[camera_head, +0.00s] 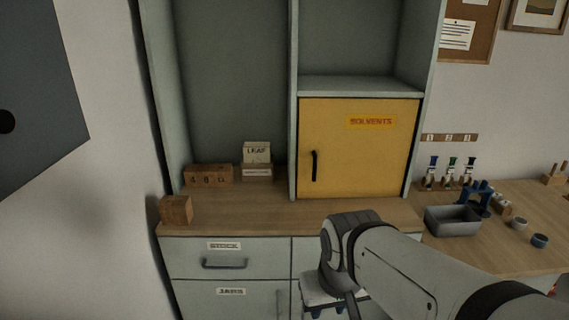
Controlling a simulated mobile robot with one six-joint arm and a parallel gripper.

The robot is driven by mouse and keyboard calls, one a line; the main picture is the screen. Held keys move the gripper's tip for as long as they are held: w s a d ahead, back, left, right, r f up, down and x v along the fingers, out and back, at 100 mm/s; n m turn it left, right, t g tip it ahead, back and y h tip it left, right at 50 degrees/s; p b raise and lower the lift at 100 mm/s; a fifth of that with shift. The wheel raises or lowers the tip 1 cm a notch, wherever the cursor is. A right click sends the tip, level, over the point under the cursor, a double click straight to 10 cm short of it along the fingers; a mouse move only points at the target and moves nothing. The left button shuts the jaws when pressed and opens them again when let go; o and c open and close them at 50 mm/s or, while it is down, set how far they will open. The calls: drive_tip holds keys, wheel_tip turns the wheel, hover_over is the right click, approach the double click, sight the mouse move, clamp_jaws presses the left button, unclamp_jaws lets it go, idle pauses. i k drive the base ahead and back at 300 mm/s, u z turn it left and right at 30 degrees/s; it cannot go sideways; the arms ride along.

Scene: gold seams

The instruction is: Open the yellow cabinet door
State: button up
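The yellow cabinet door (360,150), labelled "SOLVENTS", is shut in the right half of the grey-green cabinet. Its black vertical handle (314,165) is near the door's left edge. My arm reaches in from the lower right. My gripper (328,310) points down in front of the lower drawers, below and apart from the yellow door. Its fingertips are partly cut off by the bottom edge, so I cannot tell whether it is open or shut.
A wooden counter (265,214) runs below the door. Wooden blocks (208,175), a small "LEAD" card box (256,153) and a wooden cube (176,210) stand left. Drawers (224,258) are below. A grey bin (452,220) and several small items sit on the right bench.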

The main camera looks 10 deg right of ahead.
sight(362, 146)
drive_tip(key=z, duration=0.05)
drive_tip(key=i, duration=0.4)
drive_tip(key=z, duration=0.8)
